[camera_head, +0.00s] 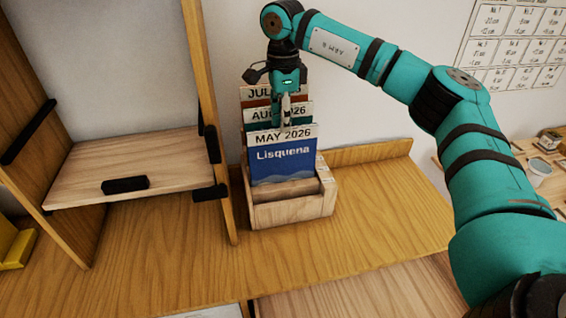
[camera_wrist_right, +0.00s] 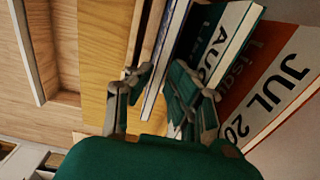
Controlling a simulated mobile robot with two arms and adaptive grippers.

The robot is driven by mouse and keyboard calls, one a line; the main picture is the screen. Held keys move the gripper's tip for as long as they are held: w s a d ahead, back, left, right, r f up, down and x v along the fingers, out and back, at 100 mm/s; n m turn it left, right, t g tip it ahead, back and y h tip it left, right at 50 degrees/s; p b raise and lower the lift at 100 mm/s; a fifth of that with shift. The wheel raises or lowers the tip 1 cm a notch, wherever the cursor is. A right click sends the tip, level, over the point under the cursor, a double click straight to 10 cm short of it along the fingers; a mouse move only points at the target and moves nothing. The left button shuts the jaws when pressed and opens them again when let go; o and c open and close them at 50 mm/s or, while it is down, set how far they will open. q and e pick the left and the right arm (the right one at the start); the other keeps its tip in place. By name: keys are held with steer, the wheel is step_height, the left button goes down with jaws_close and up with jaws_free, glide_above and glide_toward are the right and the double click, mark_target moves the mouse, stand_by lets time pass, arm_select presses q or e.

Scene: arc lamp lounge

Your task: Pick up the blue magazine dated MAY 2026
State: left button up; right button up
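The blue magazine (camera_head: 283,160), marked MAY 2026 and Lisquena, stands upright at the front of a wooden stepped holder (camera_head: 292,212). Behind it stand the AUG 2026 magazine (camera_head: 257,115) and the JUL magazine (camera_head: 256,93). My right gripper (camera_head: 285,120) points down at the top edge of the blue magazine, covering part of the AUG magazine. In the right wrist view its fingers (camera_wrist_right: 160,78) are apart, with the blue magazine's edge (camera_wrist_right: 165,60) between them; I see no clear grip. My left gripper is out of view.
A wooden shelf unit (camera_head: 130,168) stands close to the left of the holder. The wooden tabletop (camera_head: 370,215) to the right is clear. A wall chart (camera_head: 515,45) hangs at the upper right, above a side table with a cup (camera_head: 539,171).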

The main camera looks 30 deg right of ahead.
steer(key=shift+f, duration=0.65)
jaws_close()
steer(key=shift+r, duration=0.2)
